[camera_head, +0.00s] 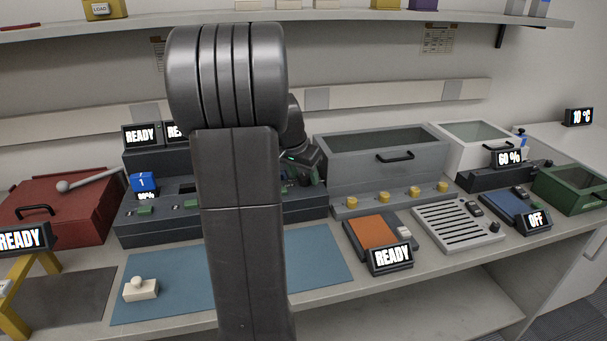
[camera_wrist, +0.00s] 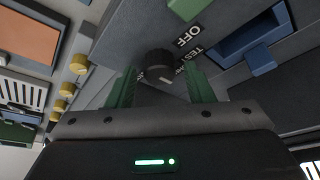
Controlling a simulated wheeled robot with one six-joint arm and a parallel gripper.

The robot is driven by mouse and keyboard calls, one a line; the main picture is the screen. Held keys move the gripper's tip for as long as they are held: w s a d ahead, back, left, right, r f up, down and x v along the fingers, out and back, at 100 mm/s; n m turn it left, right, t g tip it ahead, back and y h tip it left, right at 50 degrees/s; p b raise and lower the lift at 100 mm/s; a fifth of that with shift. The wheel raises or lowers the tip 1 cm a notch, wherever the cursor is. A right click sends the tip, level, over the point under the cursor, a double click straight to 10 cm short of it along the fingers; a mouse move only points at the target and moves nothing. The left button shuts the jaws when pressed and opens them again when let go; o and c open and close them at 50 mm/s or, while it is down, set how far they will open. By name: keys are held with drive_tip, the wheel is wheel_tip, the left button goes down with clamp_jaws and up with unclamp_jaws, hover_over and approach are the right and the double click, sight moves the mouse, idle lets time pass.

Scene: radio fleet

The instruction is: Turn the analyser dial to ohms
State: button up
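A black dial (camera_wrist: 159,66) sits on a dark grey panel (camera_wrist: 120,45) in the wrist view. White labels stand beside it: OFF (camera_wrist: 188,35), one that seems to begin with TES, and a third partly covered by my right finger. No ohms label is readable. My gripper (camera_wrist: 161,79) is open, with one green finger on each side of the dial and a gap on both sides. In the head view my gripper (camera_head: 302,167) is at the right end of the dark bench unit (camera_head: 160,222); my arm hides the dial there.
A grey lidded box with yellow knobs (camera_head: 375,163) stands right of the dark unit. An orange-topped device (camera_head: 372,232) and a slotted grey device (camera_head: 455,226) lie in front. A blue mat (camera_head: 185,290) with a small white block (camera_head: 140,289) lies at front left. A shelf (camera_head: 340,18) runs above.

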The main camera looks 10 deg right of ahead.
drive_tip(key=shift+r, duration=0.1)
drive_tip(key=p+v, duration=0.1)
drive_tip(key=v, duration=1.2)
drive_tip(key=shift+r, duration=0.35)
drive_tip(key=shift+f, duration=0.15)
drive_tip(key=b+x, duration=0.1)
drive_tip(key=x, duration=1.2)
drive_tip(key=shift+f, duration=0.4)
drive_tip(key=shift+r, duration=0.1)
